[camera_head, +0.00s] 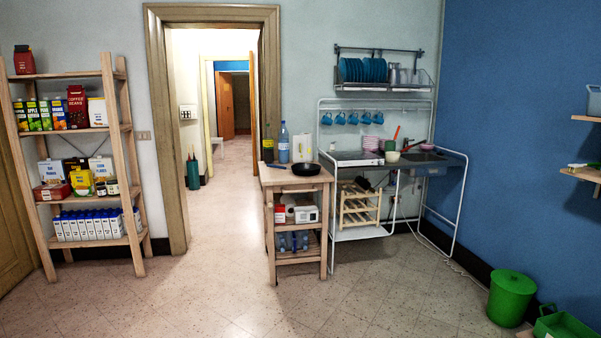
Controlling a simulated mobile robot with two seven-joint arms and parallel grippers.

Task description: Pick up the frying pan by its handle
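A black frying pan (306,169) rests on top of a small wooden cart (297,180) in the middle of the room, just right of the doorway. A thin dark shape extends to the left of the pan along the cart top; I cannot tell for sure whether it is the handle or a separate utensil. Neither of my grippers shows in the head view. The pan is some distance away across the floor.
A metal sink unit (420,157) adjoins the cart's right. A wooden shelf (109,110) stands left, a green bin (510,298) right. The floor before the cart is clear.

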